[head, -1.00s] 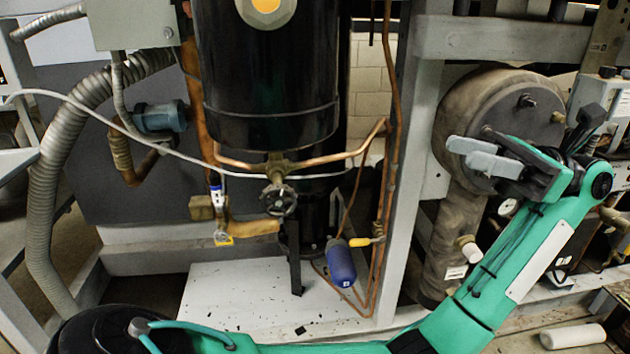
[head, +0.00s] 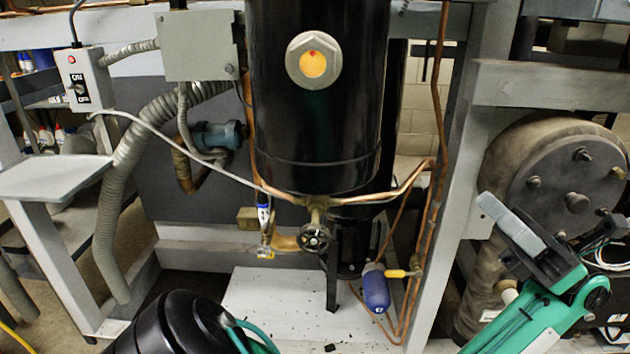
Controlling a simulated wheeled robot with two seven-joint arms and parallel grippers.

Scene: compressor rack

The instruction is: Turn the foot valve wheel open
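The foot valve wheel (head: 315,238) is a small dark spoked handwheel. It sits below the black tank (head: 318,110), on a brass valve body (head: 318,212) joined to copper pipes.
A blue cylinder (head: 376,290) and a yellow-handled valve (head: 400,273) stand right of the wheel. A blue-handled valve (head: 264,220) is close on its left. The pale base plate (head: 270,305) below is mostly bare.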

